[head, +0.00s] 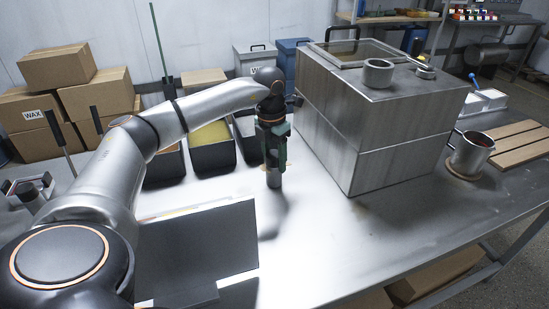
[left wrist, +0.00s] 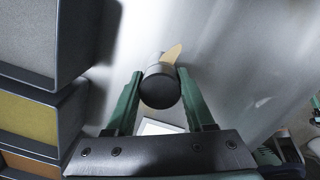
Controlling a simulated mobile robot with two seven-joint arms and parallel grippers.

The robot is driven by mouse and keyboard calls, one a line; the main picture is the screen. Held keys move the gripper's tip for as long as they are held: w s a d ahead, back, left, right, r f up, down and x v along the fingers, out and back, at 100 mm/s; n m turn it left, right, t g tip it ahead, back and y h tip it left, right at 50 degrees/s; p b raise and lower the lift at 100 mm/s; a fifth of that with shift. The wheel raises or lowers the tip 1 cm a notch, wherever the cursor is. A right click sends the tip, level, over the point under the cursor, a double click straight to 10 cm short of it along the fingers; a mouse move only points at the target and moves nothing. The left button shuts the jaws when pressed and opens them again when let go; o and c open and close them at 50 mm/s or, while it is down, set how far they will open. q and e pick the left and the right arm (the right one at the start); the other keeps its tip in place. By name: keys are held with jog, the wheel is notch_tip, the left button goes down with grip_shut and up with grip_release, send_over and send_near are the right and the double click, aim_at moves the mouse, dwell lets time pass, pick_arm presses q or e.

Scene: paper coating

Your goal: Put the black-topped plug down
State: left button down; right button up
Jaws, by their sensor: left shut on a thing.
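My left gripper (head: 272,165) has green fingers and points down over the steel table, left of the big steel tank. It is shut on the black-topped plug, whose grey metal lower end (head: 274,181) shows below the fingers in the head view. In the left wrist view the plug's round black top (left wrist: 161,90) sits between the two green fingers, and its grey side shows behind it. The plug looks upright. A dark shadow lies on the table below it; I cannot tell whether its lower end touches the table. My right gripper is in neither view.
Black bins (head: 175,170), one with yellow contents (head: 211,157), stand left of the gripper. The steel tank (head: 372,125) stands close on the right. A dark flat panel (head: 200,250) lies in front. The table right of the panel (head: 320,245) is clear.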

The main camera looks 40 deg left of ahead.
pick_arm(q)
jog(key=shift+f, duration=0.15)
jog(key=shift+c, duration=1.3)
grip_release()
